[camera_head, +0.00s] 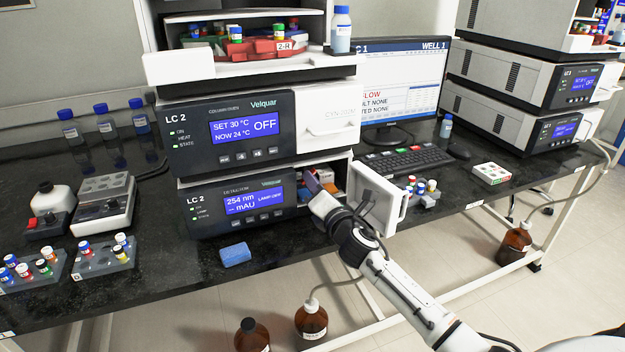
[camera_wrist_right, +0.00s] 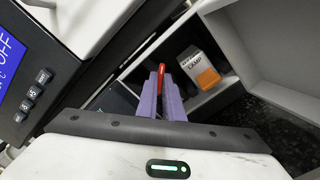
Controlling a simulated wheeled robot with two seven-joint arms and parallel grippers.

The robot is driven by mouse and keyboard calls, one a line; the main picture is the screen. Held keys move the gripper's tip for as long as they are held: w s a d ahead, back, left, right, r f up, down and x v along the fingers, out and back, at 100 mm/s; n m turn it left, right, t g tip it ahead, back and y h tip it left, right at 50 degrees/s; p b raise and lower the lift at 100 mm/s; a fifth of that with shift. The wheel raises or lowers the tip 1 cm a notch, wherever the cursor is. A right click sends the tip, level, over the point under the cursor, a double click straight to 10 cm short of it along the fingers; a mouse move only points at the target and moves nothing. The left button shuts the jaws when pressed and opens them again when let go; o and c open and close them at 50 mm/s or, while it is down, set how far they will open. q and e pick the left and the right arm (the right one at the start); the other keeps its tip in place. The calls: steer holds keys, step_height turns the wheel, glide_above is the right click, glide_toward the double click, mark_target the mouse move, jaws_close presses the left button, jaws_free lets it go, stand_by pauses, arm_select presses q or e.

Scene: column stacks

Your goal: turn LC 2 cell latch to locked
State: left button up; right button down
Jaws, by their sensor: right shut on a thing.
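The LC 2 detector unit (camera_head: 232,207) is the lower module of the left stack, with its side door (camera_head: 378,196) swung open. My right gripper (camera_head: 312,183) reaches into the open compartment. In the right wrist view its purple fingers (camera_wrist_right: 165,97) are shut on a slim red lever (camera_wrist_right: 157,66), which looks like the cell latch. The lever's tip stands above the fingers and leans slightly right; its base is hidden by the fingers. I cannot read a locked or unlocked mark. My left gripper is not in view.
A box marked LAMP (camera_wrist_right: 199,67) with an orange patch stands right of the lever in the compartment. A blue sponge (camera_head: 235,254) lies on the black bench before the unit. Small vials (camera_head: 421,187) stand right of the open door. Brown bottles (camera_head: 311,321) stand below.

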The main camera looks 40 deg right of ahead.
steer(key=shift+n, duration=1)
steer(key=n+p, duration=0.1)
steer(key=n, duration=0.2)
steer(key=shift+r+n+p, duration=0.1)
steer(key=shift+n+p, duration=0.2)
steer(key=shift+p, duration=0.1)
steer(key=n+p, duration=0.1)
steer(key=n, duration=0.2)
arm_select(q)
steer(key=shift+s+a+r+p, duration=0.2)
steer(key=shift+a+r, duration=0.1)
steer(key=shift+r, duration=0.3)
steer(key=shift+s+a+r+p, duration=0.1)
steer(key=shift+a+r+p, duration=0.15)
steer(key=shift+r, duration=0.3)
arm_select(e)
steer(key=shift+n, duration=0.7)
steer(key=c, duration=1.9)
jaws_free()
steer(key=shift+s, duration=0.1)
